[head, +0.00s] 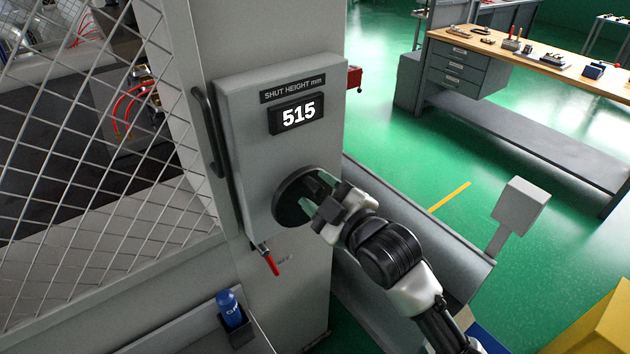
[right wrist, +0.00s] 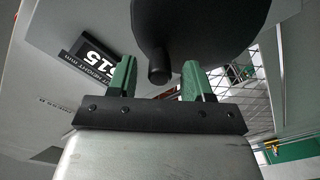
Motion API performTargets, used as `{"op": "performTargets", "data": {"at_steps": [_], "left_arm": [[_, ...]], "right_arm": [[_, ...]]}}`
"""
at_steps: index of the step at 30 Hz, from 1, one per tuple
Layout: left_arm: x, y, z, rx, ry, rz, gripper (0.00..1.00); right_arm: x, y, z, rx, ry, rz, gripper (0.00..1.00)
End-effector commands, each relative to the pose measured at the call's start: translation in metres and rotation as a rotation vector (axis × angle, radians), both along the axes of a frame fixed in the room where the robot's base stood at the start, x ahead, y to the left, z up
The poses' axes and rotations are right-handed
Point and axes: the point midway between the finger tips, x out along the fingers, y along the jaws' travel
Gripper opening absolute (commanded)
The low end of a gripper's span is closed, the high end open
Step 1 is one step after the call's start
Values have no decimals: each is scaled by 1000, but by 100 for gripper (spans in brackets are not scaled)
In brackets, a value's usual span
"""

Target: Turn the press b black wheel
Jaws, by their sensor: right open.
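The black wheel (head: 287,204) is a round disc on the front of the grey press panel (head: 238,150). The panel's display (head: 297,114) reads 515 under a "SHUT HEIGHT mm" label. My right gripper (head: 319,193) is at the wheel's right side and hides part of it. In the right wrist view the wheel (right wrist: 205,25) is just ahead, and its short peg handle (right wrist: 160,68) stands between my two green fingers. The fingers are open, with a gap on each side of the peg. My left gripper is out of view.
A vertical black handle (head: 208,132) is on the panel's left edge, and a red-handled lever (head: 270,263) hangs below the panel. A wire mesh guard (head: 90,170) stands left. A blue can (head: 229,307) sits in a holder below. A workbench (head: 540,65) is at the back right.

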Motion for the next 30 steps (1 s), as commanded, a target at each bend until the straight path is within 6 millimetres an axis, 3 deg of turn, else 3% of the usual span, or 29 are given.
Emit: {"op": "performTargets", "data": {"at_steps": [6,14,24,30], "left_arm": [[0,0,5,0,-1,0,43],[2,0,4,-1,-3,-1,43],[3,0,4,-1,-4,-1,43],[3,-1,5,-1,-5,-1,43]], "right_arm": [[12,9,0,0,0,0,51],[13,10,0,0,0,0,51],[12,9,0,0,0,0,0],[12,9,0,-2,-1,0,0]]}}
